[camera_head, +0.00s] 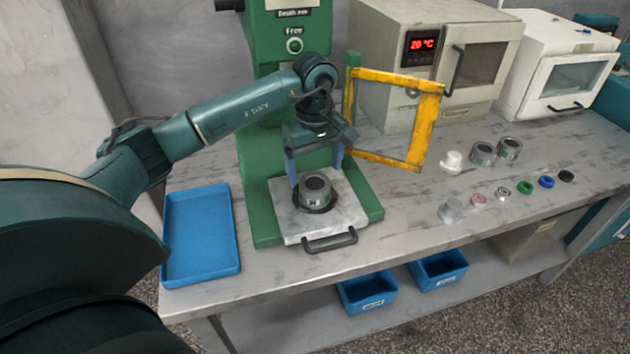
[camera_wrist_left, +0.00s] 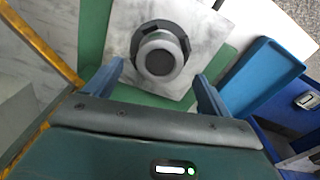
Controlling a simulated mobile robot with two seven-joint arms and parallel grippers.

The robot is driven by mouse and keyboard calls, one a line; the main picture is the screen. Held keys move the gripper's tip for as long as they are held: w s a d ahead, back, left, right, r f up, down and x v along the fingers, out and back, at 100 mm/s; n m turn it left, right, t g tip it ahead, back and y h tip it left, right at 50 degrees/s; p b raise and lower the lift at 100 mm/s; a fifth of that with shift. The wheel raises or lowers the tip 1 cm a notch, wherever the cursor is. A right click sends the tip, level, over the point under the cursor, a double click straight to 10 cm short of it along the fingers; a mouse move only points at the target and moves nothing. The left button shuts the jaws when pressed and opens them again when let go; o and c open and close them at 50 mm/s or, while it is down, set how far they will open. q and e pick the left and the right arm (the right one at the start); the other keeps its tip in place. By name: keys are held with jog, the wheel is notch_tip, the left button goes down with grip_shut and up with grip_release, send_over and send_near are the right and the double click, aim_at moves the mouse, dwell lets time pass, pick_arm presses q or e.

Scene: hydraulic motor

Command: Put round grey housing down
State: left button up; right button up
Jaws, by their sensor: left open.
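The round grey housing (camera_head: 315,188) stands upright on the pale plate (camera_head: 345,222) of the green press, in a dark ring-shaped seat. In the left wrist view the housing (camera_wrist_left: 160,55) shows from above, with a dark round top and a light grey rim. My left gripper (camera_head: 317,172) is open just above and behind the housing in the head view. Its blue fingers (camera_wrist_left: 160,80) are spread wide on either side, and clear gaps show between them and the housing in the wrist view. My right gripper is not in view.
An open yellow-framed guard door (camera_head: 430,125) stands right of the press. A blue tray (camera_head: 232,265) lies to the left. Two similar grey housings (camera_head: 482,153) and several small rings and parts stand on the table at right. The plate has a dark handle (camera_head: 330,243) in front.

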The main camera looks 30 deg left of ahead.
aim_at(315, 184)
pick_arm(q)
notch_tip(315, 184, up, 7)
jog(key=s+d+f+n+g+h, duration=0.1)
jog(key=s+d+f+h, duration=0.15)
jog(key=d, duration=0.45)
jog(key=s+d+f+h, duration=0.2)
jog(key=d+h, duration=0.2)
jog(key=d, duration=0.2)
jog(key=s+d+f+n+g+h, duration=0.1)
jog(key=s+d+f+h, duration=0.15)
jog(key=d, duration=0.45)
jog(key=s+d+r+n+t+h, duration=0.3)
jog(key=d+r+n+t+h, duration=0.15)
jog(key=d+n+h, duration=0.6)
jog(key=w+a+f+n+t+y, duration=0.1)
jog(key=a+f+n+t+y, duration=0.45)
jog(key=n, duration=0.85)
jog(key=w+a+n+t+y, duration=0.1)
jog(key=a+n+t+y, duration=0.1)
jog(key=n+t, duration=0.95)
jog(key=s+a+f+n+g+y, duration=0.2)
jog(key=s+f+n+g+y, duration=0.2)
jog(key=f+n, duration=0.4)
jog(key=s+a+f+n+g+y, duration=0.3)
jog(key=s+f+n, duration=0.4)
jog(key=n, duration=0.3)
jog(key=shift+a+f+n+g+y, duration=0.2)
jog(key=shift+f+n+g+y, duration=0.15)
jog(key=shift+f+g, duration=0.25)
